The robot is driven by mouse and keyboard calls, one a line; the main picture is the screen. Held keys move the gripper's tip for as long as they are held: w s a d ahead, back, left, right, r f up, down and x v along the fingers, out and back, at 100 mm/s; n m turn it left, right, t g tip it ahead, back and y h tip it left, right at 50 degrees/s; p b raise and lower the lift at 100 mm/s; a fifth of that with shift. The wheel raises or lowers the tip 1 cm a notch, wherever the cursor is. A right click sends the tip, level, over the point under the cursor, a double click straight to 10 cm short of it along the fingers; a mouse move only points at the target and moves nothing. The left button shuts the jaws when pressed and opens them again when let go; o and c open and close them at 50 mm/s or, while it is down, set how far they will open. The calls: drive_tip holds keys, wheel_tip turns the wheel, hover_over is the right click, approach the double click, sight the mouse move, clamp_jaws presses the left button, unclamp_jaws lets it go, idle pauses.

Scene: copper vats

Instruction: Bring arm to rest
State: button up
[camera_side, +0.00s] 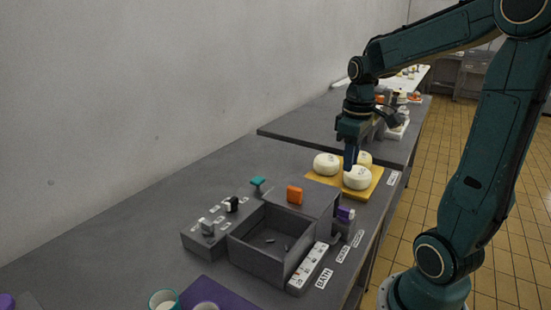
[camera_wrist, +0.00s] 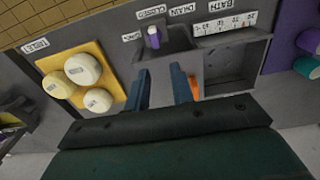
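My gripper (camera_side: 350,160) points down over the grey bench in the side view, beside the yellow board and close to the white round pieces on it; I cannot tell the exact height. In the wrist view its two blue fingers (camera_wrist: 162,90) stand apart with nothing between them. A grey surface shows in the gap. The orange block (camera_side: 295,194) sits on the grey box unit, and part of it shows beside the right finger in the wrist view (camera_wrist: 194,88).
The yellow board (camera_side: 374,187) carries three white round pieces (camera_side: 357,178). The open grey basin (camera_side: 268,242) and the purple-topped post (camera_side: 345,214) stand nearer the camera. A purple mat (camera_side: 228,296) lies in front. A wall (camera_side: 150,90) borders the left side.

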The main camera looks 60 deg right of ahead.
drive_tip(key=s+a+r+t, duration=0.2)
drive_tip(key=a, duration=0.6)
drive_tip(key=s+a+r+t, duration=0.2)
drive_tip(key=s+a+t, duration=0.1)
drive_tip(key=a, duration=0.5)
drive_tip(key=shift+s+a, duration=0.15)
drive_tip(key=shift+a, duration=0.15)
